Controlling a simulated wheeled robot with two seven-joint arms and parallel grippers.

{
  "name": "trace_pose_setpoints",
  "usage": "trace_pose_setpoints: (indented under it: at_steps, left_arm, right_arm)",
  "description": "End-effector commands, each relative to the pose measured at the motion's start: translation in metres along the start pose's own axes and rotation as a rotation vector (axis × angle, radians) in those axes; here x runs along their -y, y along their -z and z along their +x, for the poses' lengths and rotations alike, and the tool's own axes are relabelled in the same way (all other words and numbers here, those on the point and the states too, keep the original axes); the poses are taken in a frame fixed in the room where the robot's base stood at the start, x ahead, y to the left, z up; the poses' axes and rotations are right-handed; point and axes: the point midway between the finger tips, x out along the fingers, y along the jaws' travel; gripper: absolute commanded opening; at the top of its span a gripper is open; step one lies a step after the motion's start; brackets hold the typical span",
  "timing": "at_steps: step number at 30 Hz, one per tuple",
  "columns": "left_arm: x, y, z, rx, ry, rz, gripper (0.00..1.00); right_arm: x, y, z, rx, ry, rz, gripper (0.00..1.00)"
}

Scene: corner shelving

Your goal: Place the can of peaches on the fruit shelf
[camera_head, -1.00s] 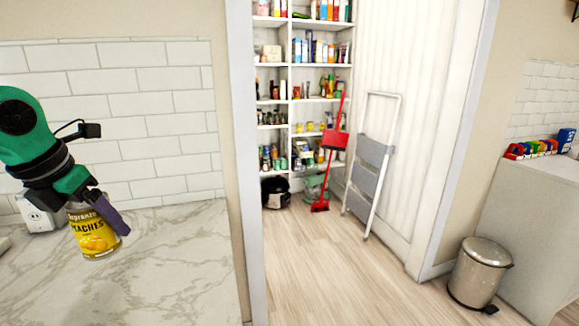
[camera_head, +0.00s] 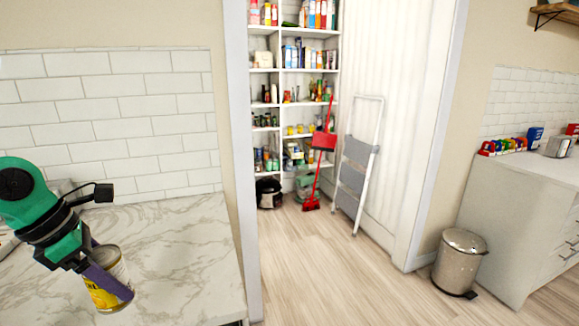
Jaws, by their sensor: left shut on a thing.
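A yellow-labelled can of peaches (camera_head: 97,296) is at the lower left, over the marble counter. My left gripper (camera_head: 108,280) is shut on it, with a purple finger across its side, and the can is tilted. I cannot tell how far it is above the counter. White pantry shelves (camera_head: 290,69) stand through the doorway, with several levels of bottles, boxes, jars and cans. Which level is the fruit shelf I cannot tell for sure; small yellow items (camera_head: 299,129) sit on a lower level. My right gripper is not in view.
The marble counter (camera_head: 190,235) ends at the white door frame (camera_head: 243,180). A red broom and dustpan (camera_head: 322,142) and a folded step ladder (camera_head: 356,165) stand by the pantry's right side. A metal bin (camera_head: 458,265) stands at right. The wooden floor between is clear.

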Motion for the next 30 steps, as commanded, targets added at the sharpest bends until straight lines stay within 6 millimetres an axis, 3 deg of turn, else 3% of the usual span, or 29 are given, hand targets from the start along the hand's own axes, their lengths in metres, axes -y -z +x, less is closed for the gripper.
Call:
trace_pose_setpoints:
  at_steps: [5, 12, 18, 26, 30]
  left_arm:
    - [0.028, 0.009, 0.054, 0.000, 0.185, 0.419, 0.00]
    - [0.077, 0.024, 0.144, 0.005, 0.502, 1.194, 0.00]
    - [0.105, 0.034, 0.200, 0.000, 0.695, 1.672, 0.00]
    - [0.131, 0.044, 0.251, -0.003, 0.871, 2.100, 0.00]
    - [0.131, 0.043, 0.252, -0.008, 0.876, 2.135, 0.00]
  right_arm:
    - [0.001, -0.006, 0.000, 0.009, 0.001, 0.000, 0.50]
    - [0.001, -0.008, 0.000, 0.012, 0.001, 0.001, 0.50]
    - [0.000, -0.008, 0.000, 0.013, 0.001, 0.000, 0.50]
    - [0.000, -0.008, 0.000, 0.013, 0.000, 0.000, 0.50]
    - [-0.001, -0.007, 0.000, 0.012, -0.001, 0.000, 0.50]
